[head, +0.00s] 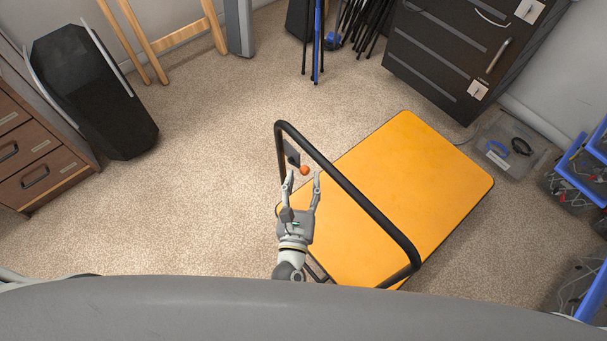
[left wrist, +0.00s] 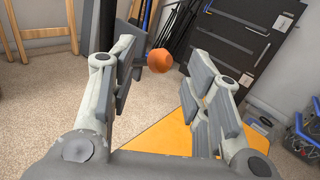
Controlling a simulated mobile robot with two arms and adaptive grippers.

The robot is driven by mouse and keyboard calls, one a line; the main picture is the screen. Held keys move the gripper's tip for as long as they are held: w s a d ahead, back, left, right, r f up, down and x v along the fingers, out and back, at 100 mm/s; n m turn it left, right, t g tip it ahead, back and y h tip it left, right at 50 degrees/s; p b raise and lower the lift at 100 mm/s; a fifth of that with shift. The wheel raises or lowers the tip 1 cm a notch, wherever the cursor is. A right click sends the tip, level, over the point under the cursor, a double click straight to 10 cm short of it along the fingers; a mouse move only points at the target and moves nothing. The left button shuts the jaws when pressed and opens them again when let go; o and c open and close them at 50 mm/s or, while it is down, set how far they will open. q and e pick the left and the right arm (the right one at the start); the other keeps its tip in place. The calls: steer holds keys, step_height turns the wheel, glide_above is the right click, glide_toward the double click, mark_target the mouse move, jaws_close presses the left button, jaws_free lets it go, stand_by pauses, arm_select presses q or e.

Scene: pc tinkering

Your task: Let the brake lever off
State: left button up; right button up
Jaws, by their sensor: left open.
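The brake lever shows as an orange knob (head: 305,170) beside the black handle frame (head: 350,190) of a cart with a flat orange platform (head: 420,165). In the left wrist view the orange knob (left wrist: 160,60) is ahead, between the open fingers and nearer the left one. A dark grey plate (head: 292,154) is next to the knob on the handle frame. My left gripper (head: 303,177) is open and empty, with its fingertips close to the knob. I cannot tell whether they touch it. My right gripper is in neither view.
A dark drawer cabinet (head: 455,50) stands at the back right. A clear box (head: 507,150) and blue bins (head: 578,180) are to the right. A black case (head: 90,95) and brown drawers (head: 40,155) stand at the left. Carpet (head: 210,180) left of the cart is free.

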arm_select(q)
steer(key=shift+w, duration=0.95)
steer(key=shift+c, duration=0.3)
jaws_close()
